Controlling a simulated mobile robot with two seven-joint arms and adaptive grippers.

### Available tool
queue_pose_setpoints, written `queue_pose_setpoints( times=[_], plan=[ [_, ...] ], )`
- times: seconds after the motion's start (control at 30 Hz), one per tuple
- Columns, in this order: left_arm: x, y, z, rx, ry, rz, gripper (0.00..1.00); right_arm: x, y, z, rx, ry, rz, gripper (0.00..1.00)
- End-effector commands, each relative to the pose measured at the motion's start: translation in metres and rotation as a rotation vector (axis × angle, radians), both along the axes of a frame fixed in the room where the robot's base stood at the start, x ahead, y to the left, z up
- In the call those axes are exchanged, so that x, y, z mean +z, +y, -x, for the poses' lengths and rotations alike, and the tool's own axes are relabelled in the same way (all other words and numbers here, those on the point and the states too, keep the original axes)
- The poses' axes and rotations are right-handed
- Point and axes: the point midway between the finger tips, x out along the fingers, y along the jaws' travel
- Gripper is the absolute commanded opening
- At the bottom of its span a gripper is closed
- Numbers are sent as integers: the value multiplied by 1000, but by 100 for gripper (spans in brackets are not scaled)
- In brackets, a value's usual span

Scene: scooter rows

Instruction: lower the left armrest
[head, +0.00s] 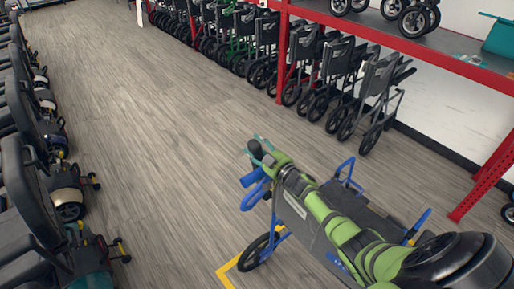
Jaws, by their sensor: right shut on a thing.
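A wheeled chair with a blue frame and dark grey panels (290,212) stands at the lower right, largely covered by my right arm. A blue curved bar (252,198) juts from its left side, and a blue loop (346,170) stands up behind. I cannot tell which blue part is the left armrest. My green and black right arm reaches in from the lower right. Its gripper (258,153), with teal-looking fingertips, is shut at the chair's blue part by the curved bar; the exact contact is hidden. My left gripper is out of view.
Mobility scooters (40,170) line the left side. Folded wheeled chairs (335,65) stand in a row under a red-framed shelf (420,50) at the back right. The wooden aisle (150,130) between is clear.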

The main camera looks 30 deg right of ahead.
Motion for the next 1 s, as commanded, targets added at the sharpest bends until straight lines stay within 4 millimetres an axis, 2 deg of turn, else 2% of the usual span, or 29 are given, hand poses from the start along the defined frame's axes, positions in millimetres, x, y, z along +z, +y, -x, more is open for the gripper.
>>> queue_pose_setpoints(
  times=[0.13,0.27,0.47,0.7,1.0],
  plan=[
    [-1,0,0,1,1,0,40,1,-3,-1,0,0,-10,0],
    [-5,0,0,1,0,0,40,2,-15,-2,0,5,-42,0],
    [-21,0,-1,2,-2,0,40,4,-51,-7,-2,20,-153,0],
    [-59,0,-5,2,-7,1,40,-2,-103,-14,-3,42,-327,0],
    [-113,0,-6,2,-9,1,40,-12,-148,-21,-1,62,-484,0]
  ],
)
